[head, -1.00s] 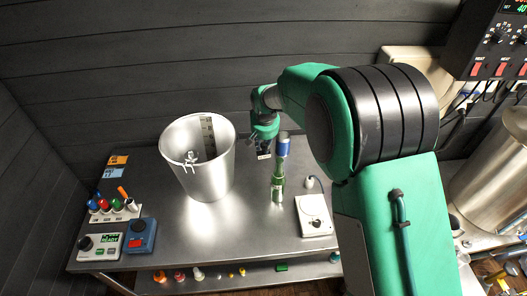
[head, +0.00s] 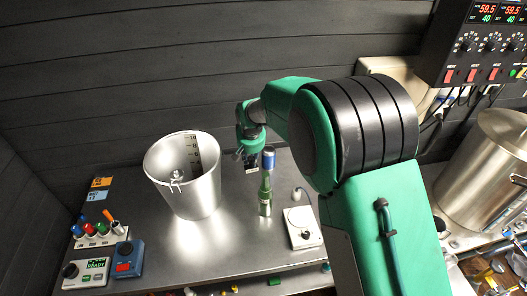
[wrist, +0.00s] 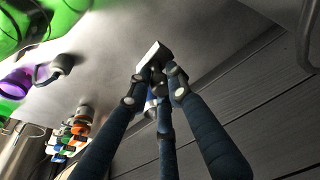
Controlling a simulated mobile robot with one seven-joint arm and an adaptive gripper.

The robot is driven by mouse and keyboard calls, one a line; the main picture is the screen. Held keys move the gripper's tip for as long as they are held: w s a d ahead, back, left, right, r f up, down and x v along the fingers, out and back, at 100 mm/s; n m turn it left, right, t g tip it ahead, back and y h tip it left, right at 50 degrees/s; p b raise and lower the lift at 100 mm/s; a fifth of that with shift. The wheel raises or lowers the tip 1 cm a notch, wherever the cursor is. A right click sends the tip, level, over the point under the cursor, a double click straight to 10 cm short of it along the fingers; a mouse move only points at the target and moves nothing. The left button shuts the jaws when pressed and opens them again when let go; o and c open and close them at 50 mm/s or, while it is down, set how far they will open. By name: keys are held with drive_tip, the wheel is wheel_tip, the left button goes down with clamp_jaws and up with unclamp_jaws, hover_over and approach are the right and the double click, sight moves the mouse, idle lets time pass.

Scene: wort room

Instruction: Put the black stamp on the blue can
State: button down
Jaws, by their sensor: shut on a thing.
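The blue can (head: 268,161) stands on top of a green bottle-like thing (head: 265,187) on the steel table, in the head view. My gripper (head: 250,163) is just left of the blue can in the picture, at about its height. It holds a small dark thing with a pale face, which looks like the black stamp (head: 251,170). In the wrist view, my fingers close on this thing, and its pale end (wrist: 151,54) shows past the fingertips. Its dark body is mostly hidden by the fingers. I cannot tell whether it touches the blue can.
A steel bucket (head: 183,185) stands left of the stack. A white scale-like device (head: 302,228) lies at right. Colored-handled tools (head: 95,232) and small meters (head: 86,272) are at front left. The steel table (head: 225,240) is bare in front of the bucket.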

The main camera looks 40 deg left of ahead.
drive_tip(key=w+d+r+m+p, duration=0.1)
drive_tip(key=w+d+r+p, duration=0.1)
drive_tip(key=d+r+p, duration=0.4)
drive_tip(key=shift+w+d+r+m+p, duration=0.15)
drive_tip(key=shift+d+r+m+p, duration=0.15)
drive_tip(key=shift+d+p, duration=2.6)
drive_tip(key=shift+a+f+p, duration=0.1)
drive_tip(key=shift+a+p, duration=0.4)
drive_tip(key=shift+a, duration=0.15)
drive_tip(key=p, duration=0.3)
hover_over(269, 149)
drive_tip(key=shift+s+d+f, duration=0.25)
drive_tip(key=shift+s+f, duration=0.1)
drive_tip(key=shift+f, duration=0.35)
drive_tip(key=shift+p+x, duration=0.35)
drive_tip(key=shift+x, duration=1.4)
drive_tip(key=shift+s+d+f, duration=0.15)
